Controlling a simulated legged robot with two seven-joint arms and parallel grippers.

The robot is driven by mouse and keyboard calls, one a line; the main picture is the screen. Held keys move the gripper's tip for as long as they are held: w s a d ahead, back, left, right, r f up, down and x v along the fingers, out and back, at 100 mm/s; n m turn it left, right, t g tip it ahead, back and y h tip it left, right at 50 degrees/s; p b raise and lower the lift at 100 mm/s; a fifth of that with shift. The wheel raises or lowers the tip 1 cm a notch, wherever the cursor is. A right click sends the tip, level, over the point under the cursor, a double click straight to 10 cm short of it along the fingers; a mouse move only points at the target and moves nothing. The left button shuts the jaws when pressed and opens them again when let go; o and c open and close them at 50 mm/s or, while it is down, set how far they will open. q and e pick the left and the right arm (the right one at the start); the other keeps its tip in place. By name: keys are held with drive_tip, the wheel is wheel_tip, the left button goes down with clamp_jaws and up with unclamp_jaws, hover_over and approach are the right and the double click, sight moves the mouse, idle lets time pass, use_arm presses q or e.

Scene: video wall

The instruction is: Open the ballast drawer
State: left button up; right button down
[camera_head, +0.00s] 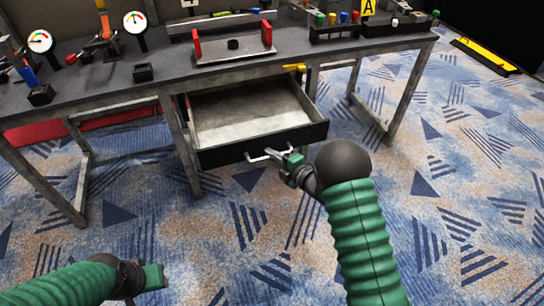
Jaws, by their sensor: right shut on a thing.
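The ballast drawer (325,131) hangs under the workbench and stands pulled out, with its pale inside visible and empty. Its dark front carries a light metal bar handle (258,158). My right gripper (286,158) is at the right part of this handle and is shut on it. The green sleeved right arm comes in from the lower right. My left gripper (152,279) is low at the left over the carpet, away from the drawer. Its fingers are too unclear to tell whether they are open.
The workbench top (180,70) holds two gauges (136,21), a tray with red ends (233,57) and a rack of coloured items (335,32). Metal table legs (180,150) stand left of the drawer. Patterned carpet (440,210) is clear in front and right.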

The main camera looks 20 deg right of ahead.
drive_tip(key=shift+f, duration=0.2)
drive_tip(key=c, duration=1.5)
unclamp_jaws()
drive_tip(key=shift+o, duration=0.2)
drive_tip(key=shift+r, duration=0.1)
drive_tip(key=shift+s+d+r, duration=0.1)
drive_tip(key=shift+s+d, duration=0.15)
drive_tip(key=shift+s, duration=0.05)
drive_tip(key=p+v, duration=0.5)
drive_tip(key=v, duration=1.1)
